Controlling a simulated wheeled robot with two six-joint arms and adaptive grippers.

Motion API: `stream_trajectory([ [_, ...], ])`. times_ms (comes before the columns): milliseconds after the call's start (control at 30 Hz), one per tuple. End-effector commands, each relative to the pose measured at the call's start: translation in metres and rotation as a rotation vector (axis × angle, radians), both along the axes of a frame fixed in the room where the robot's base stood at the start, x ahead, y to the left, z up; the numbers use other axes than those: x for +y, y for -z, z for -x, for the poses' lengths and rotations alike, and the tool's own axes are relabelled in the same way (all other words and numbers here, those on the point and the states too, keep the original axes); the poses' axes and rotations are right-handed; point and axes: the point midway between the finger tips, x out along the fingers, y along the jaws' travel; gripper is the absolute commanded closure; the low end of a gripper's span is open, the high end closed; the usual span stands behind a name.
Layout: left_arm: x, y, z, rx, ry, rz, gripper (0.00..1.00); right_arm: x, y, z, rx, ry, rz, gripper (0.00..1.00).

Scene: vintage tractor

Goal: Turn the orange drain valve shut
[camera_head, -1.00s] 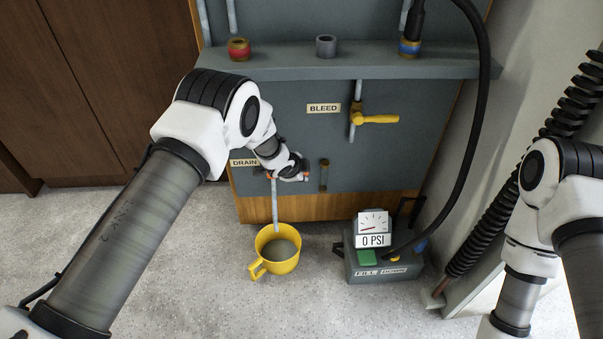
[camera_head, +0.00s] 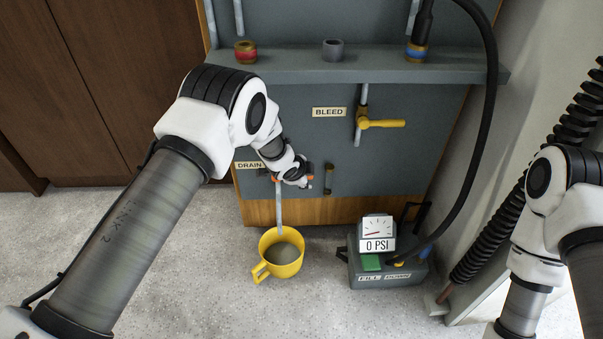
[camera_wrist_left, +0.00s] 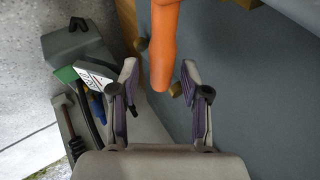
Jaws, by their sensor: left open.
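The orange drain valve handle (camera_wrist_left: 163,45) shows in the left wrist view as a straight bar, its lower end lying between my left gripper's fingertips (camera_wrist_left: 159,74). The fingers are open, with visible gaps on both sides of the bar. In the head view my left gripper (camera_head: 293,174) is at the valve beside the DRAIN label (camera_head: 249,165) and hides most of it; only small orange parts show. A pipe (camera_head: 278,205) runs down from the valve to a yellow mug (camera_head: 270,267) holding grey liquid. My right arm is at the right edge; its gripper is out of view.
A yellow bleed valve (camera_head: 380,123) is on the panel above right. A short brass-coloured stub (camera_head: 328,179) is just right of my left gripper. A pump box (camera_head: 366,272) with a 0 PSI gauge (camera_head: 377,236) stands on the floor, and a black hose (camera_head: 487,130) hangs at right.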

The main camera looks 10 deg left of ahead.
Motion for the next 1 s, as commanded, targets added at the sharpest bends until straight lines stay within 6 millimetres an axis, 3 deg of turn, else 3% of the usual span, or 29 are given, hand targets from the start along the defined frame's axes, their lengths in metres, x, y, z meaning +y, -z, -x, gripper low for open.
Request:
stream_trajectory([
  [300, 0.011, -0.063, 0.045, -0.002, -0.001, -0.001, 0.54, 0.0, 0.0, 0.0, 0.0, 0.0, 0.0, 0.6],
  [433, 0.014, -0.08, 0.059, -0.001, -0.001, -0.001, 0.54, 0.0, 0.0, 0.0, 0.0, 0.0, 0.0, 0.6],
  [1000, 0.016, -0.083, 0.065, 0.004, 0.0, 0.0, 0.54, 0.0, 0.0, 0.0, 0.0, 0.0, 0.0, 0.6],
])
